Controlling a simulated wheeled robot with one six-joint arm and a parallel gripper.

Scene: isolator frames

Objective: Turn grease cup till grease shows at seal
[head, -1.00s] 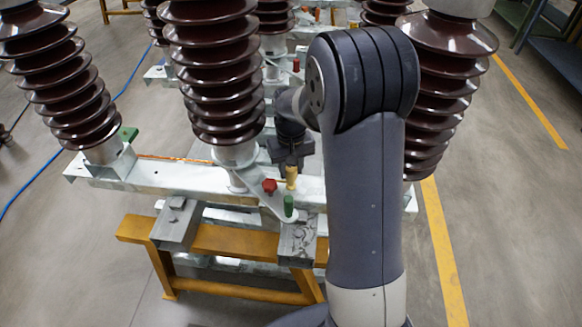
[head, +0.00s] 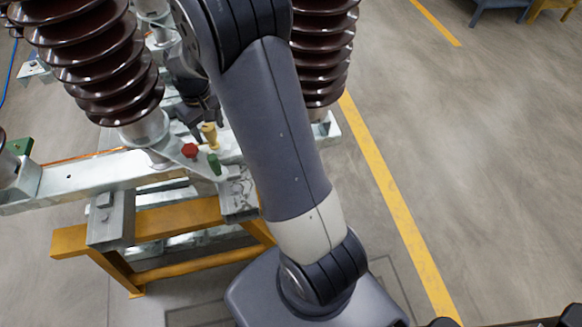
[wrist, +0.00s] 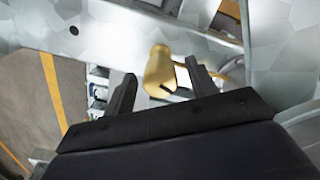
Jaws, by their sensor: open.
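A brass-yellow cup (head: 209,135), which looks like the grease cup, stands on the grey metal frame beside the foot of a brown ribbed insulator. In the wrist view the brass cup (wrist: 159,70) shows between the two dark fingers of my gripper (wrist: 160,72). The fingers are apart, one on each side of the cup, with gaps visible; I see no firm contact. In the head view my gripper (head: 208,112) is just above the cup, partly hidden by my arm. I cannot make out the seal or any grease.
A red knob (head: 190,150) and a green knob (head: 214,164) sit on the plate close to the cup. Brown insulators (head: 105,60) rise on both sides of my arm. An orange stand (head: 165,217) carries the frame. Floor at right is clear.

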